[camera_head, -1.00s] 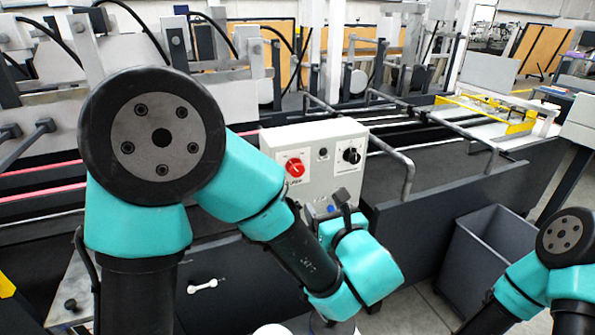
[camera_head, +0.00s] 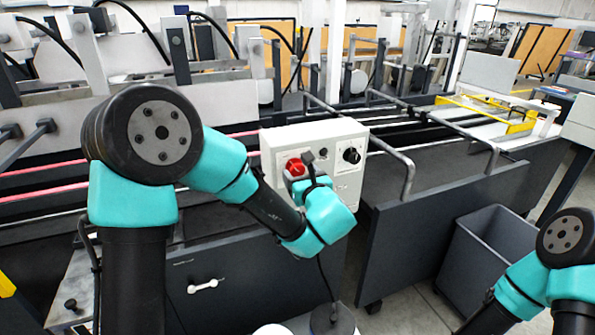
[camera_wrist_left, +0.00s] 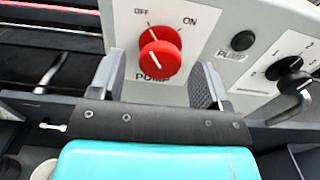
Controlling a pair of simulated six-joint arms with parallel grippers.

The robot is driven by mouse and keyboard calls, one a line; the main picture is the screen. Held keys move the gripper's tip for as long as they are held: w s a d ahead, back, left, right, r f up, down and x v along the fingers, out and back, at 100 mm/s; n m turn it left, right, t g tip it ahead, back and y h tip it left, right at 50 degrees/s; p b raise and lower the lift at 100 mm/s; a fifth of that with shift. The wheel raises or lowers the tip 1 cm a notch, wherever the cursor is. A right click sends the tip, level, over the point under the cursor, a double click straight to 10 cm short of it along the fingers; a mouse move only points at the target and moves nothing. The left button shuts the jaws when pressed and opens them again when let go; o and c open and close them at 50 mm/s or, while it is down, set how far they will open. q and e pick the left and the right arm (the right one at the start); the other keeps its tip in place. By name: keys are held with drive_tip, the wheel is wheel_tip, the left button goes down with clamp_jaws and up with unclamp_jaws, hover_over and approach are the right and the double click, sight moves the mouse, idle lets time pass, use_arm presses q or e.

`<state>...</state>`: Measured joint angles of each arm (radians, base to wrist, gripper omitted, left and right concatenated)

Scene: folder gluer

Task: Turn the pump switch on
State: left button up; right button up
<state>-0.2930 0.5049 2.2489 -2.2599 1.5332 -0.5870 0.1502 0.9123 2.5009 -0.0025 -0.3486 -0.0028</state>
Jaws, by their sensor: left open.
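The pump switch is a round red knob (camera_head: 294,167) on the left of a light grey control box (camera_head: 345,140). In the left wrist view the red knob (camera_wrist_left: 160,52) has OFF and ON printed above it and PUMP below. A short pale mark shows on its face; I cannot tell for sure which label it points at. My left gripper (camera_head: 308,178) is in front of the box at the knob. In the left wrist view its open fingers (camera_wrist_left: 161,68) stand on either side of the knob's lower part, with gaps, apparently not touching it. My right gripper is out of view.
A small dark button (camera_wrist_left: 243,40) and a black selector knob (camera_wrist_left: 292,80) sit right of the switch. A bent metal rail (camera_head: 405,165) runs beside the box. A grey bin (camera_head: 490,245) stands at the lower right.

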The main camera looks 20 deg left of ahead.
use_arm(q)
drive_tip(key=shift+x, duration=1.25)
drive_tip(key=shift+c, duration=0.4)
drive_tip(key=c, duration=0.8)
drive_tip(key=shift+c, duration=0.2)
